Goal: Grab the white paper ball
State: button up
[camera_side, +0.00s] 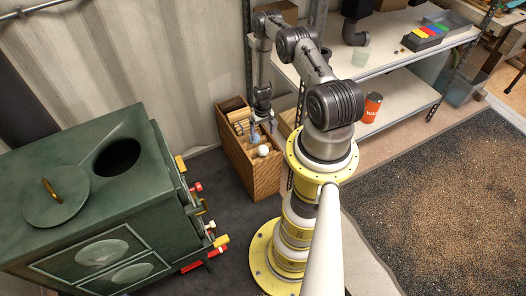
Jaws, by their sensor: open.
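The white paper ball (263,151) is small and round and sits at the near end of the top of a wooden box (259,178). My gripper (263,130) points down just above the box, slightly behind the ball in the picture. It is open, and the ball does not appear to be between its fingers. The fingers are small here, so their exact height over the box top is hard to tell.
A green stove (95,190) with a round hole and red and yellow handles stands at left. Metal shelving (395,95) at right holds an orange can (371,107) and a tray of coloured blocks (424,36). A corrugated wall is behind the box.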

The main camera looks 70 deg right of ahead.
aim_at(263, 147)
notch_tip(263, 147, down, 5)
jog(key=shift+f, duration=0.2)
jog(key=shift+s+a+f, duration=0.1)
jog(key=shift+s+f, duration=0.05)
jog(key=shift+f, duration=2.4)
jog(key=shift+c, duration=0.3)
jog(key=c, duration=1.3)
jog(key=shift+c, duration=0.2)
jog(key=shift+r, duration=0.2)
